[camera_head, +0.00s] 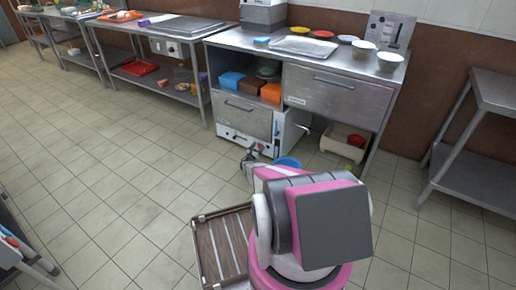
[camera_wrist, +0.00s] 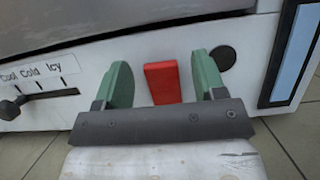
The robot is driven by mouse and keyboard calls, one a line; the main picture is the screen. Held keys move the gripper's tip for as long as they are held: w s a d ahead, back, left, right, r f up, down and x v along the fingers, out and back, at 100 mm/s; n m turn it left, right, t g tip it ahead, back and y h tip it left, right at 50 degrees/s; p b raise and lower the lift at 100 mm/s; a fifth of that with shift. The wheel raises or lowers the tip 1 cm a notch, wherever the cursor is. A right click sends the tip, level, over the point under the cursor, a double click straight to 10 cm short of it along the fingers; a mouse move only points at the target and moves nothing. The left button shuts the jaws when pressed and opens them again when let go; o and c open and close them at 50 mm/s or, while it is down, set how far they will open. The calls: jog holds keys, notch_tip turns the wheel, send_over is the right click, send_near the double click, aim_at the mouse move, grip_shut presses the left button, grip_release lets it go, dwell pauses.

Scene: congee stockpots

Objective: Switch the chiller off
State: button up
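The chiller (camera_head: 243,118) is a steel and white unit under the counter, with a control strip along its lower front. In the wrist view its white panel (camera_wrist: 145,50) carries a red switch (camera_wrist: 162,84). My gripper (camera_wrist: 161,64) is open, with one green finger on each side of the red switch and a visible gap to each. Depth between fingertips and panel is hard to tell. In the head view my gripper (camera_head: 250,158) is small, low in front of the chiller, and the switch is not clear there.
Left on the panel is a slider (camera_wrist: 12,107) below the label "Cool Cold Icy" (camera_wrist: 38,75). Right of the switch are a black round part (camera_wrist: 223,58) and a dark-framed blue strip (camera_wrist: 295,55).

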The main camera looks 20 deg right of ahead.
aim_at(260, 138)
notch_tip(260, 138, up, 5)
jog(key=shift+s+f, duration=0.1)
jog(key=shift+f, duration=0.1)
jog(key=s+a+r, duration=0.3)
jog(key=a+r, duration=0.3)
jog(key=a, duration=0.5)
jog(key=shift+a+r, duration=0.15)
jog(key=shift+r, duration=0.05)
